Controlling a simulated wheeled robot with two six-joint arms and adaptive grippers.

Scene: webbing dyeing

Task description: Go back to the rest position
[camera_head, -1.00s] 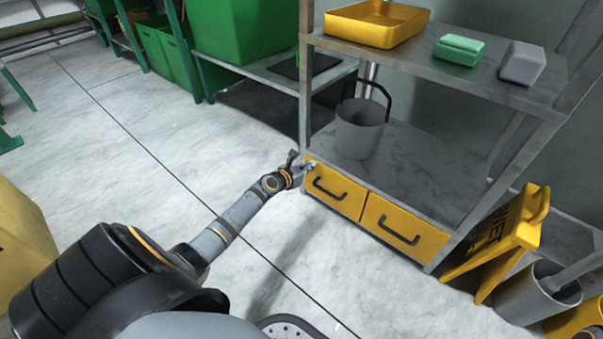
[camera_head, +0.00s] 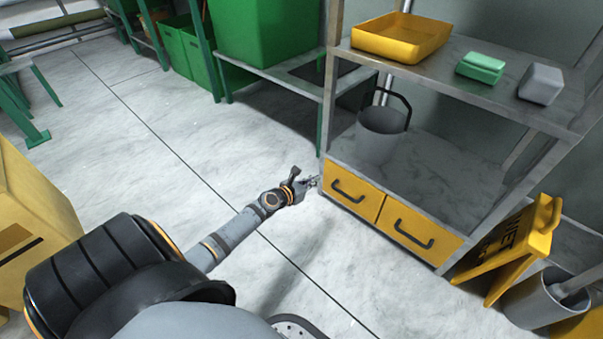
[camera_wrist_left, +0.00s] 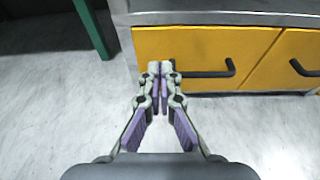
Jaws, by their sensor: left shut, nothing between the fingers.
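My left gripper (camera_head: 313,182) is at the left front corner of the metal shelf unit, in front of the left yellow drawer (camera_head: 352,193). In the left wrist view its fingertips (camera_wrist_left: 161,68) are together and hold nothing. They overlap the left part of that drawer's front (camera_wrist_left: 205,48) in the picture, left of its black handle (camera_wrist_left: 207,70). Whether they touch the drawer I cannot tell. Both drawers look closed. My right gripper is not in view.
The shelf unit (camera_head: 440,80) carries a yellow tray (camera_head: 402,37), a green block (camera_head: 481,67), a grey block (camera_head: 541,83) and a grey bucket (camera_head: 381,135). A yellow wet-floor sign (camera_head: 520,245) stands at right. A yellow box (camera_head: 35,215) is at left. Floor between is clear.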

